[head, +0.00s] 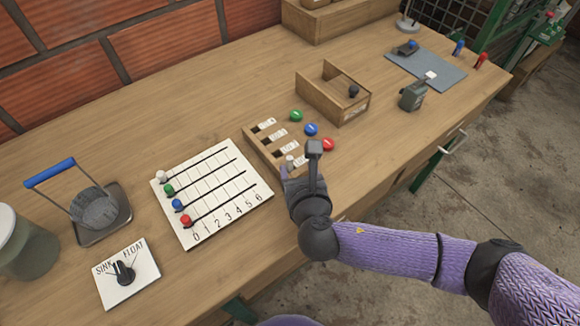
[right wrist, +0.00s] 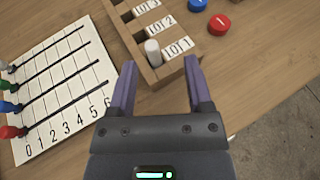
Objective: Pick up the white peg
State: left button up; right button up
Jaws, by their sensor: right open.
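A white round-topped peg (head: 161,176) stands at the 0 end of the top track of the numbered white board (head: 262,190); part of it shows at the left edge of the right wrist view (right wrist: 4,66). A white cylinder (right wrist: 152,52) stands in the wooden lot rack (right wrist: 130,47), beside the LOT 1 label; in the head view it shows just left of my gripper (head: 290,160). My right gripper (head: 300,163) is open over the rack's near end. In the right wrist view its fingers (right wrist: 160,66) are spread and empty, with the cylinder between their lines. My left gripper is out of view.
Green, blue and red pegs stand below the white one on the board. Green, blue and red discs (head: 311,129) lie beside the rack. A wooden box (head: 320,100) stands behind, a sink/float dial plate (head: 128,273) and blue-handled basket (head: 95,208) at left.

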aim_at(291, 165)
jog(key=w+f+b, duration=0.1)
jog(key=w+a+f+b, duration=0.1)
jog(key=w+f+b, duration=0.1)
jog(key=w, duration=0.1)
jog(key=shift+a, duration=0.25)
jog(key=shift+b+x, duration=0.4)
jog(key=shift+x, duration=0.65)
jog(key=shift+w+a+r, duration=0.1)
jog(key=shift+r, duration=0.15)
jog(key=c, duration=0.8)
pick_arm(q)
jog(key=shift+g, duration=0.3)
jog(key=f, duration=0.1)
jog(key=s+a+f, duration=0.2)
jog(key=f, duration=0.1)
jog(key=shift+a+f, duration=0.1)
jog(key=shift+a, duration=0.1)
pick_arm(e)
grip_shut()
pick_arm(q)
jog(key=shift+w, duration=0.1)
